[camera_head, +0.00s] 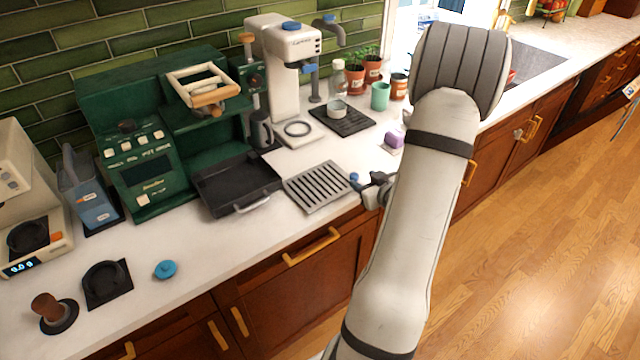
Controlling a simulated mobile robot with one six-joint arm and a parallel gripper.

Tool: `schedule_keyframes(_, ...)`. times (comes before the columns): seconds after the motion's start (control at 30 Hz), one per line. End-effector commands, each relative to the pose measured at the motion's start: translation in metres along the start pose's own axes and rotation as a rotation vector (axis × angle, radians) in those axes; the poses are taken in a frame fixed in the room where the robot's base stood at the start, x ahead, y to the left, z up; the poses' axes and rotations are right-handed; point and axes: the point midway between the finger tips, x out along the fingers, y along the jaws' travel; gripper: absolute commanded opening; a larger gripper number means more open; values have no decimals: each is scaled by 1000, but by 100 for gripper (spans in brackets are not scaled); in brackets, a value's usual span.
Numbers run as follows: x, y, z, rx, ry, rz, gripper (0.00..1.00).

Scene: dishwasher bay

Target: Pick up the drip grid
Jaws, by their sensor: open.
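The drip grid (318,187) is a flat silver-grey rectangular grate with dark slots. It lies on the white counter near its front edge, right of the black drip tray (237,185). My gripper (364,187) is at the right end of the grid, close to its edge. The gripper is small in view and partly hidden behind my own arm. It is open, with nothing seen between the fingers. I cannot tell whether it touches the grid.
A green espresso machine (145,172) stands behind the black tray. A white coffee machine (283,75) stands behind the grid. A purple sponge-like block (394,140) and a green cup (380,96) are farther right. A blue lid (165,269) lies on clear counter at the left.

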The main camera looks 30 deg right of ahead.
Motion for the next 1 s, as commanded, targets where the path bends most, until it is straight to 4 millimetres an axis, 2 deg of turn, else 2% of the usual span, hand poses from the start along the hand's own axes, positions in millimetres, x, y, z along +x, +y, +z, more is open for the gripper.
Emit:
schedule_keyframes(0.4, 49, -7, 0, -1, -2, -2, 48)
schedule_keyframes(0.73, 56, -6, 1, 0, -2, 2, 48)
schedule_keyframes(1.0, 56, -6, 1, 0, -2, 2, 27)
